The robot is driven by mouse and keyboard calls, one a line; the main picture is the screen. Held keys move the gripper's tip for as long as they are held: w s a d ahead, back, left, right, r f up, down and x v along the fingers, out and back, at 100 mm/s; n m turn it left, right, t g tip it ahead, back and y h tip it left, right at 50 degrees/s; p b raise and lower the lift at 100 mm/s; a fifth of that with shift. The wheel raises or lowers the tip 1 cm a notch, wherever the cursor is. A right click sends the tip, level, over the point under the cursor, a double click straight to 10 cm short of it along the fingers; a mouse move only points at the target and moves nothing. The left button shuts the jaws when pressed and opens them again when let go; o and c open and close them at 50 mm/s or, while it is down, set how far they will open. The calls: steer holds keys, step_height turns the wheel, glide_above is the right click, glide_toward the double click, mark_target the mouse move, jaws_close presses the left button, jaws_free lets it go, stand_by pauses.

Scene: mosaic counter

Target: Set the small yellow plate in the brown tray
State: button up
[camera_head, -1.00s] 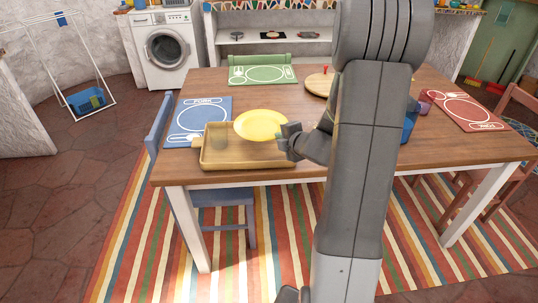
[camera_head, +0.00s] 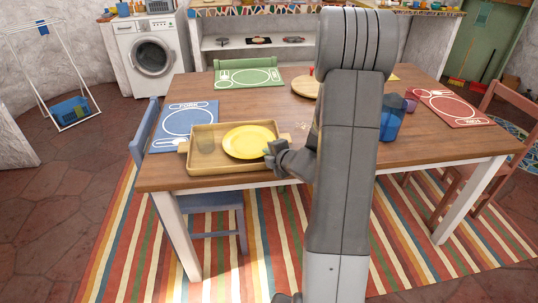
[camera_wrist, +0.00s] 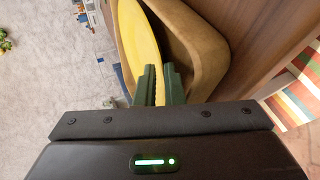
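The yellow plate (camera_head: 248,141) is within the outline of the brown tray (camera_head: 200,168), in its right part, and looks nearly level. I cannot tell if it touches the tray's floor. My gripper (camera_head: 274,152) is at the plate's right edge, by the tray's right end. In the wrist view the green fingers (camera_wrist: 160,86) have the rim of the plate (camera_wrist: 139,45) between them, with the tray wall (camera_wrist: 205,45) close beside. The fingers look closed on that rim.
A blue placemat (camera_head: 188,122) lies behind the tray. A blue cup (camera_head: 391,118) is to the right, beyond my arm. A round wooden board (camera_head: 304,87) lies farther back.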

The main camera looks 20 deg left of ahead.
steer(key=p+v, duration=0.2)
steer(key=v, duration=1)
steer(key=shift+f, duration=0.1)
